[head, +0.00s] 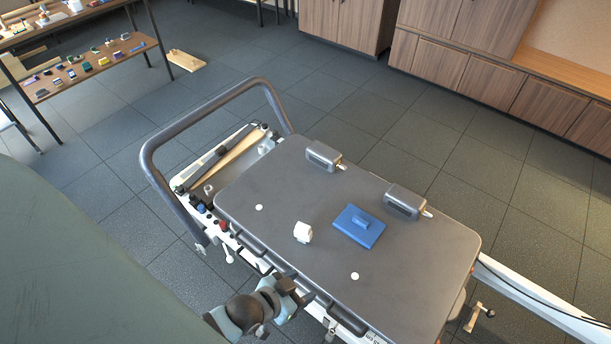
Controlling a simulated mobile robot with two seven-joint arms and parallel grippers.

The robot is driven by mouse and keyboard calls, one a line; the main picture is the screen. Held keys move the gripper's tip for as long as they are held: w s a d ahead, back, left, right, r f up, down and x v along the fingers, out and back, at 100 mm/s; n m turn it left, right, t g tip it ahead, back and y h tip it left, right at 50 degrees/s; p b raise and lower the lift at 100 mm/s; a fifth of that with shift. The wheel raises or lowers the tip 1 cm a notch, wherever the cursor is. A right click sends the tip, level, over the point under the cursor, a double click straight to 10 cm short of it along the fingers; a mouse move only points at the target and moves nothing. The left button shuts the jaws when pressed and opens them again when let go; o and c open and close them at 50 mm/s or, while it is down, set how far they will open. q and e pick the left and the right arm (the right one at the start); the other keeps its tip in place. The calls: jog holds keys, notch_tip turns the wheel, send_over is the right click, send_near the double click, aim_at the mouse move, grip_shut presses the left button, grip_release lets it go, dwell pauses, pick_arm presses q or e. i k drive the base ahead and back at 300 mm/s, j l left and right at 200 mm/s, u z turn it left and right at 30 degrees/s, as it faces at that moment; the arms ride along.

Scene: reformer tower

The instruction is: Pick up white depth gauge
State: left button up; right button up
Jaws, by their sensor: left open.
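The white depth gauge (303,232) is a small white block with a rounded end. My right gripper is not in view.
Two grey blocks with metal stems (324,156) (405,202) stand along the far side of the top. Two small white discs (259,207) (354,276) lie near the gauge. A dark curved rail (205,111) rises at the left end, beside a tool tray.

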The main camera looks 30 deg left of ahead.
aim_at(304, 233)
jog(key=k+j+u, duration=0.1)
jog(key=j, duration=0.2)
jog(key=k+j, duration=0.2)
jog(key=k+j+u, duration=0.15)
jog(key=j, duration=0.25)
jog(key=k+j+u, duration=0.1)
jog(key=j, duration=0.2)
jog(key=k, duration=0.05)
